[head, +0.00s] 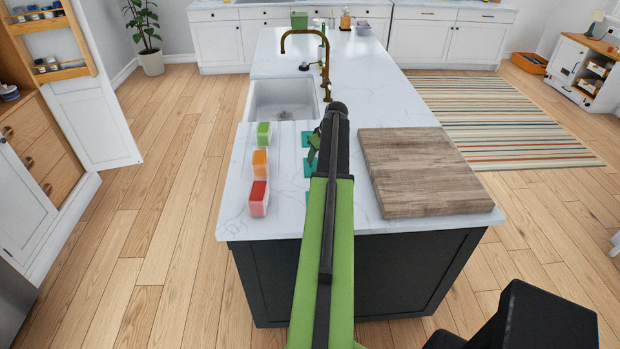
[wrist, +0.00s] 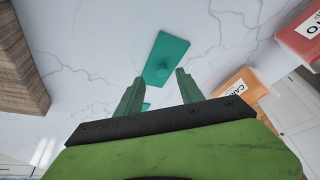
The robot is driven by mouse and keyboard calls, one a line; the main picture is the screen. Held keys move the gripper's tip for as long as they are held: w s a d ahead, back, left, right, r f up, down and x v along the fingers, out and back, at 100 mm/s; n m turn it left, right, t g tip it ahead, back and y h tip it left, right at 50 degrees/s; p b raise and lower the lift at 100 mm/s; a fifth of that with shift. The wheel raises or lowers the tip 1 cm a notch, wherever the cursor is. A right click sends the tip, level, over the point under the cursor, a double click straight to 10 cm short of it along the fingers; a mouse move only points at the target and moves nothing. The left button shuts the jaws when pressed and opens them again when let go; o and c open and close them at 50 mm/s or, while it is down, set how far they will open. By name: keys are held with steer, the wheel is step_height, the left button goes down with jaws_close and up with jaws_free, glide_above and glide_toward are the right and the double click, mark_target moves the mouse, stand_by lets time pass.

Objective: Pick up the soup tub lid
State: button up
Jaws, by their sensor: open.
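Flat teal lids lie in a row on the white marble counter; the near lid (head: 309,198) and the middle lid (head: 308,168) show beside my arm, and another behind them is partly hidden. A second lid (wrist: 146,106) shows partly between my fingers. My gripper (wrist: 159,76) is open and empty above the counter. It also shows in the head view (head: 313,150), partly covered by my arm.
Red (head: 258,198), orange (head: 260,164) and green (head: 264,135) tubs stand in a row left of the lids. A thick wooden board (head: 420,172) lies to the right. A sink (head: 283,99) with a brass faucet (head: 325,70) is farther back.

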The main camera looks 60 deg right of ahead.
mark_target(311, 165)
steer(key=b+x, duration=0.4)
steer(key=x, duration=0.1)
steer(key=shift+w+f+b, duration=0.1)
steer(key=shift+w+b, duration=0.25)
steer(key=shift+r, duration=0.2)
jaws_close()
